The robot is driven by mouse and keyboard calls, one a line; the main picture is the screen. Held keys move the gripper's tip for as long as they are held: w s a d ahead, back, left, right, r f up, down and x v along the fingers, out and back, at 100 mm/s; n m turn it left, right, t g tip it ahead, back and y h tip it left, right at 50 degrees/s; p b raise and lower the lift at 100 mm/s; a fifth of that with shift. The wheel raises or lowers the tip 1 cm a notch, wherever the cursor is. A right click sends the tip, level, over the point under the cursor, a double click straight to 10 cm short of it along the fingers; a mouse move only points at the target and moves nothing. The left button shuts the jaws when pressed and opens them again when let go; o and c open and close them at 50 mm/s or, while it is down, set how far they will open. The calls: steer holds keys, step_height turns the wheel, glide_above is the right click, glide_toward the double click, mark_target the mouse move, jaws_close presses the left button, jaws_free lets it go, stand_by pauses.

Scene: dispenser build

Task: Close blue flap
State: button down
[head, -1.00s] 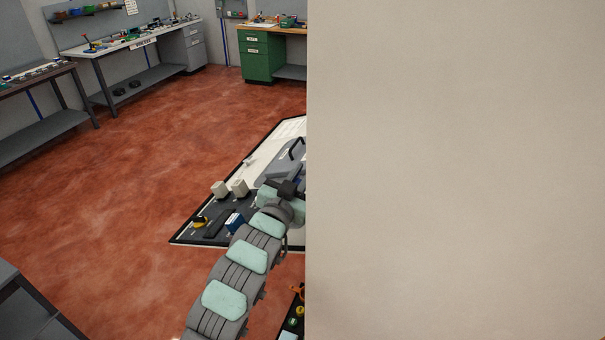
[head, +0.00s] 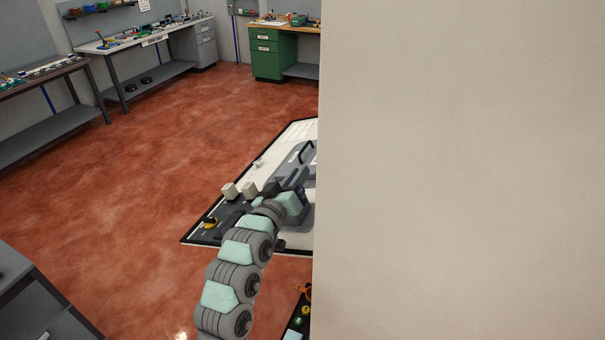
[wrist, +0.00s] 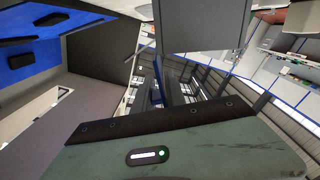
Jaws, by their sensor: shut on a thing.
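In the head view my gripper's end (head: 290,192) is over a grey machine (head: 297,165) on the floor board, partly hidden by a large beige panel. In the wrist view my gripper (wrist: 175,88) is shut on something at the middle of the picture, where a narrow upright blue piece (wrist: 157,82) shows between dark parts. I cannot tell whether this piece is the blue flap. A wide blue surface (wrist: 55,45) with dark tabs fills the upper left of the wrist view. A grey block (wrist: 203,22) stands at the top middle.
The beige panel (head: 460,170) blocks the right half of the head view. Two pale cubes (head: 240,190) stand on the board (head: 225,238) left of the machine. Workbenches (head: 155,35) and a green cabinet (head: 268,55) line the back.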

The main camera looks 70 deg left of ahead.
steer(key=n, duration=0.2)
steer(key=s+a+n+p, duration=0.1)
steer(key=n, duration=0.1)
steer(key=f+n, duration=0.1)
steer(key=shift+s+a+f+n, duration=0.1)
steer(key=shift+s+a+n, duration=0.2)
steer(key=shift+a+n, duration=0.1)
steer(key=n, duration=0.1)
steer(key=f+n+p, duration=0.1)
steer(key=n, duration=0.2)
steer(key=shift+s+a+f, duration=0.25)
steer(key=shift+s+a, duration=0.05)
steer(key=shift+s+a+f+n+p, duration=0.1)
steer(key=shift+f+n+p, duration=0.4)
steer(key=shift+n, duration=0.6)
steer(key=c, duration=1.6)
jaws_free()
steer(key=shift+o, duration=0.8)
steer(key=shift+f, duration=0.15)
